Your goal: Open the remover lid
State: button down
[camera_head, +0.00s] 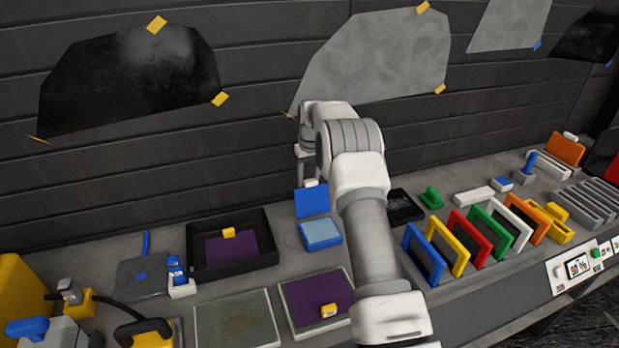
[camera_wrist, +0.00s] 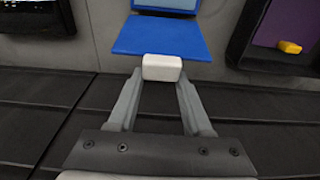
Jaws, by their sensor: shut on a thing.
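The remover lid is a flat blue panel (camera_head: 312,202) with a white handle block (camera_wrist: 162,67) at its edge. In the head view it stands raised at the back of a blue box with a light-blue inside (camera_head: 321,233). The lid also shows in the wrist view (camera_wrist: 160,37), with a strip of the light-blue inside (camera_wrist: 168,4) beyond it. My gripper (camera_wrist: 162,76) is shut on the white handle, one finger on each side. In the head view my arm hides most of the gripper.
A dark tray (camera_head: 197,272) with a purple sheet and yellow block lies left of the box. Another purple pad (camera_head: 305,297) lies in front. Coloured frames (camera_head: 423,254) stand in a row on the right. The dark wall (camera_head: 130,185) is close behind my gripper.

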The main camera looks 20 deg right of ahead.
jog(key=shift+w+f, duration=0.1)
jog(key=shift+c, duration=1.6)
grip_release()
jog(key=shift+w, duration=0.1)
notch_tip(320, 180, up, 17)
jog(key=s, duration=0.2)
jog(key=shift+s, duration=0.2)
